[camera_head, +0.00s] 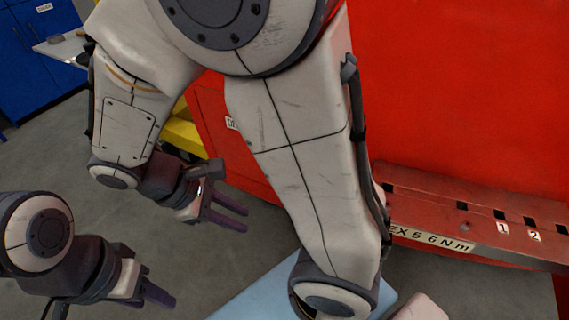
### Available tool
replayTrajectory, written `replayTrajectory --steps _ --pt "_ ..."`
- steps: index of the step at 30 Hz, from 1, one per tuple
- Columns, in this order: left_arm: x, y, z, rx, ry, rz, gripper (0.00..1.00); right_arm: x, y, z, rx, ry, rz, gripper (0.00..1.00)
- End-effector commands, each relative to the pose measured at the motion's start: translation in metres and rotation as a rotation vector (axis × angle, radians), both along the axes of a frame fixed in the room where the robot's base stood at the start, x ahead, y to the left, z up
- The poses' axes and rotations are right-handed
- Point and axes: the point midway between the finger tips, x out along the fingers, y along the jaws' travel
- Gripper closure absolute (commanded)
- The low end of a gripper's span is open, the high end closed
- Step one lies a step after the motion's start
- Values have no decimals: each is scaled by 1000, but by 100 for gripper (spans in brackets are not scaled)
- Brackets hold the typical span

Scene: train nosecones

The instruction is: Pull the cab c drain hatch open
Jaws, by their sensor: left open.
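My left gripper (165,296) is low at the left over the floor, open and empty, away from the red panel.
A yellow part (187,134) sits beside the red panel. A red ledge (450,215) with slots and a text strip runs along the right, below a large red wall (460,80). A blue cabinet (35,60) stands at the far left. Grey floor (50,150) is clear at left.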

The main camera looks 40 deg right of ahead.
Motion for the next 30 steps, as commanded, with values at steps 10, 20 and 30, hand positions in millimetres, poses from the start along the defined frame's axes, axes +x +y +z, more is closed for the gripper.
replayTrajectory --steps 10,20,30 --pt "0 0 -69 0 0 0 50 90 -95 -88 -651 396 238 73" --pt "0 0 -83 0 0 0 50 123 -122 -113 -872 524 331 73" --pt "0 0 -81 0 0 0 50 112 -177 -111 -872 527 328 73"
